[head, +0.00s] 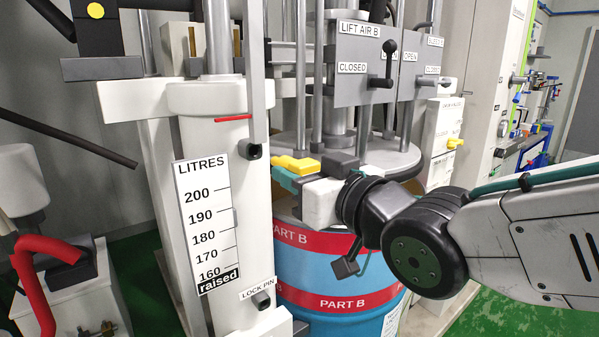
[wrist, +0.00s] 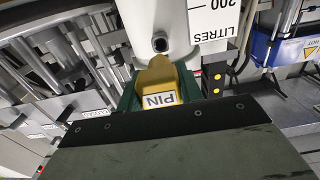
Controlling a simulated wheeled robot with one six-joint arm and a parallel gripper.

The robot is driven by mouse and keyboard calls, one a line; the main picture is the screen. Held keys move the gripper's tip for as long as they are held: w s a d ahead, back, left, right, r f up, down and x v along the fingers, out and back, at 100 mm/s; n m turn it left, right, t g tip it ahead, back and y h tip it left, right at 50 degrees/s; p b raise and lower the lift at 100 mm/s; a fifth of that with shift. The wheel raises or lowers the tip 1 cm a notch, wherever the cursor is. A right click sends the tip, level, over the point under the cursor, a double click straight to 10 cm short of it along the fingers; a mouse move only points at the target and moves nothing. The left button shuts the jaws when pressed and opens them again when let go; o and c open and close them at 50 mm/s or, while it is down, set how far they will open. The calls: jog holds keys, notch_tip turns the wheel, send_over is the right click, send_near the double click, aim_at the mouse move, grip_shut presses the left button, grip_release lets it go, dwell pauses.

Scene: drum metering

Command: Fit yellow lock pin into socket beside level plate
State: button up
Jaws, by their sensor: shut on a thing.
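My gripper (head: 288,172) is shut on the yellow lock pin (head: 296,163), whose block is marked PIN in the wrist view (wrist: 158,97). The white level plate (head: 203,225), headed LITRES, is on the white column; part of it shows in the wrist view (wrist: 214,22). A dark socket (head: 252,151) sits beside the plate's top right corner. In the wrist view a dark round socket (wrist: 160,44) lies just beyond the pin's end. The pin appears apart from it. A second dark socket (head: 262,300) is low down, by the LOCK PIN label.
A blue drum (head: 335,272) with red PART B bands stands behind the column, under a round grey plate. A grey LIFT AIR B panel (head: 362,65) with a black lever is above. A red bent pipe (head: 42,260) is at left. Another yellow piece (head: 455,143) is on the right cabinet.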

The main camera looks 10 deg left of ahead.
aim_at(280, 163)
jog(key=shift+s+d, duration=0.1)
jog(key=shift+d, duration=0.1)
jog(key=shift+x, duration=2.85)
jog(key=shift+x, duration=2)
jog(key=o, duration=1.2)
jog(key=shift+s, duration=0.15)
jog(key=shift+c, duration=0.2)
jog(key=v, duration=0.7)
jog(key=shift+s+d, duration=0.25)
jog(key=shift+d, duration=0.05)
